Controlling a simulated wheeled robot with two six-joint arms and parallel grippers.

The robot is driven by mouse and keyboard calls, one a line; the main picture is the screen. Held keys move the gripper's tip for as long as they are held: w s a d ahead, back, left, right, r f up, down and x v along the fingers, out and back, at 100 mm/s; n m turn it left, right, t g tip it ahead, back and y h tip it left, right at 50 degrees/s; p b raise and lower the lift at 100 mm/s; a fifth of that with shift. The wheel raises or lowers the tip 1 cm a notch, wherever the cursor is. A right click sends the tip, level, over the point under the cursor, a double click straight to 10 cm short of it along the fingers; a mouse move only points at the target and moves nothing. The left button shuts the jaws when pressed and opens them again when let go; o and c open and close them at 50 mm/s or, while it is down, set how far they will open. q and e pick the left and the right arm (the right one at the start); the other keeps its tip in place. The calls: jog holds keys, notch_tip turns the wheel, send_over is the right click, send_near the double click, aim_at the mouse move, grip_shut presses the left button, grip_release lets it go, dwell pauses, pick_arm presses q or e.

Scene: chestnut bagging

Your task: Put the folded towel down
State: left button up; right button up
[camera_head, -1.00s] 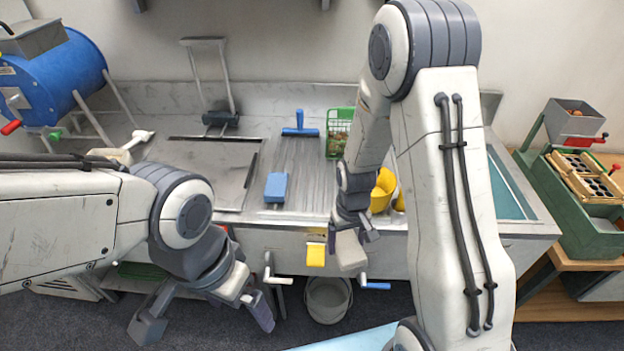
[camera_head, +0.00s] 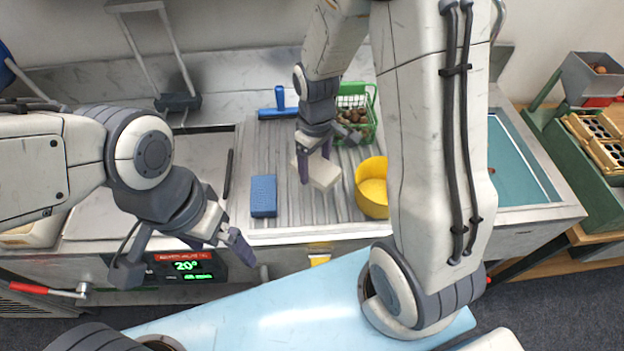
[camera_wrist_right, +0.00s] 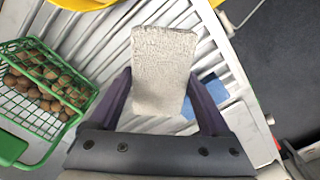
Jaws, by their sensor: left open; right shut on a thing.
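The folded towel (camera_head: 322,173) is a small cream block. My right gripper (camera_head: 318,166) is shut on it and holds it over the ribbed metal drainboard (camera_head: 290,209), between the blue sponge and the yellow bowl. In the right wrist view the towel (camera_wrist_right: 164,70) sits between the two purple fingers (camera_wrist_right: 163,100), its textured face toward the camera. I cannot tell whether its underside touches the drainboard. My left gripper (camera_head: 183,262) is open and empty in front of the counter's edge.
A blue sponge (camera_head: 263,196) lies left of the towel. A yellow bowl (camera_head: 371,190) stands to its right. Behind are a green basket of chestnuts (camera_head: 355,112) and a blue squeegee (camera_head: 279,104). Ribbed drainboard is bare around the sponge.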

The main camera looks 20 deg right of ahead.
aim_at(316, 166)
notch_tip(316, 166, down, 4)
jog(key=shift+r, duration=0.1)
notch_tip(316, 166, down, 4)
jog(key=shift+f, duration=0.1)
jog(key=shift+s+f, duration=0.1)
jog(key=shift+f, duration=0.2)
jog(key=o, duration=1.3)
jog(key=shift+r, duration=0.45)
notch_tip(316, 166, up, 12)
jog(key=shift+f, duration=0.15)
